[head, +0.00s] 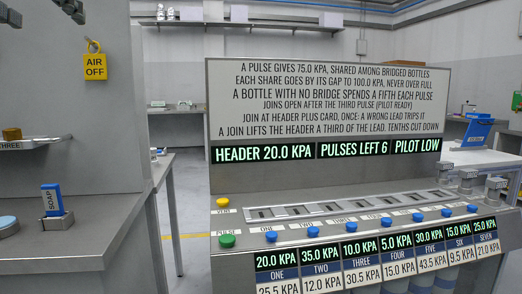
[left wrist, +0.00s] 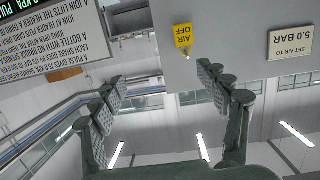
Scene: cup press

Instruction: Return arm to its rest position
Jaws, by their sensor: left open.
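My left gripper (head: 42,12) shows at the top left edge of the head view, raised in the air, with its arm out of frame. Its two dark fingers are apart, with nothing between them. In the left wrist view the same gripper (left wrist: 162,95) is open and empty, and the scene appears upside down beyond it. The yellow AIR OFF tag (head: 95,66) hangs on the grey wall near the gripper in the head view; it also shows beyond the fingers in the left wrist view (left wrist: 183,36). My right gripper is not in view.
The press console (head: 350,215) has a yellow VENT button (head: 223,202), a green PULSE button (head: 227,241) and several blue buttons. Its display board (head: 330,95) reads header 20.0 kPa, pulses left 6, pilot low.

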